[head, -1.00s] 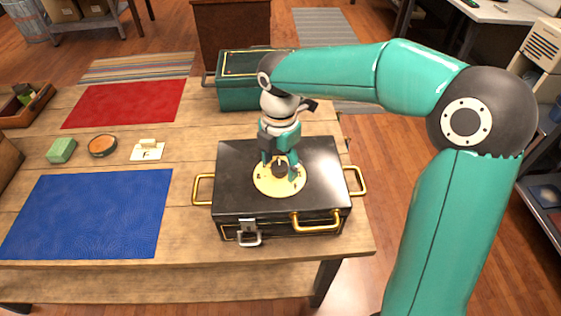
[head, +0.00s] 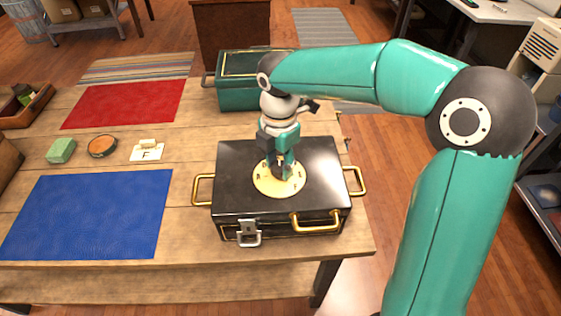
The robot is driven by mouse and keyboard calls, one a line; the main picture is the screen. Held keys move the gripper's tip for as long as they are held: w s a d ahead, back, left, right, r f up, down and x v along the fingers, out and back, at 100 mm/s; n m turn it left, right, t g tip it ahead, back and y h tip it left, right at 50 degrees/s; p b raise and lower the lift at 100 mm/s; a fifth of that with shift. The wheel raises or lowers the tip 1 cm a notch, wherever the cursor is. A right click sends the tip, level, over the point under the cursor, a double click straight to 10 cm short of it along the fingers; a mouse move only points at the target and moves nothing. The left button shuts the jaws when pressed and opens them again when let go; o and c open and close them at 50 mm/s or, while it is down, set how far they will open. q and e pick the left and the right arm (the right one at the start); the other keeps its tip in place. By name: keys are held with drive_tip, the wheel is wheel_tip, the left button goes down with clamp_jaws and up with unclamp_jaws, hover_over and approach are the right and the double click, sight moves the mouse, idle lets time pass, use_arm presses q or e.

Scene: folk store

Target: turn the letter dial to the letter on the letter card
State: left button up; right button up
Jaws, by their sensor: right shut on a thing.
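The letter dial (head: 262,186) is a round, pale yellow disc with dark letters on top of a black case (head: 316,158). My right gripper (head: 281,174) points down over the middle of the dial and is shut on its dark centre knob, which is mostly hidden by the fingers. The letters on the dial are too small to read surely, and some are covered. The letter card (head: 147,153) is white, reads F, and stands on the table to the left of the case. My left gripper is not in view.
The case has brass handles and a silver latch (head: 248,234). A green chest (head: 235,85) stands behind it. A blue mat (head: 90,215), a red mat (head: 125,103), a green block (head: 61,150) and a round tin (head: 102,146) lie to the left on the wooden table.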

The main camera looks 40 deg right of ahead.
drive_tip(key=m, duration=0.3)
drive_tip(key=shift+m, duration=0.3)
drive_tip(key=m, duration=0.3)
drive_tip(key=shift+m, duration=0.3)
drive_tip(key=m, duration=1.2)
drive_tip(key=shift+m, duration=0.4)
drive_tip(key=m+b, duration=0.1)
drive_tip(key=m, duration=0.5)
drive_tip(key=o, duration=1.1)
drive_tip(key=shift+o, duration=0.2)
